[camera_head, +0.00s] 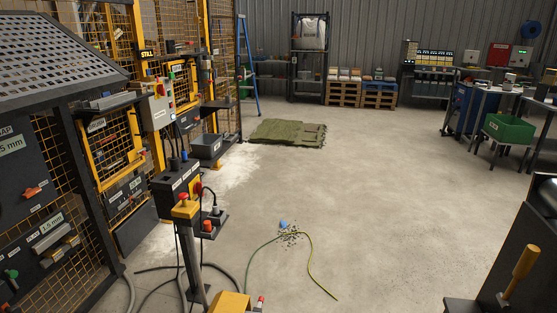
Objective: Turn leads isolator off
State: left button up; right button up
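A dark box on a post (176,192) stands left of centre, with pale labels too small to read surely. A red-and-yellow rotary switch (196,187) sits on its right face; I cannot read whether this is the leads isolator or which way it is set. A yellow box with a red mushroom button (184,206) is mounted in front of it. Another red-handled switch on a grey panel (160,90) is on the fence behind. Neither of my grippers is in view.
Cables and a green-yellow lead (312,265) lie on the floor near a small debris pile (289,234). Yellow mesh fencing (115,150) and a dark labelled panel (35,200) line the left. The central floor is mostly open.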

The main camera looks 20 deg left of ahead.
aim_at(197, 187)
jog(key=i, duration=2)
jog(key=i+u, duration=0.1)
jog(key=i, duration=0.5)
jog(key=i+l, duration=0.1)
jog(key=i, duration=0.5)
jog(key=i+l+u, duration=0.15)
jog(key=i, duration=0.45)
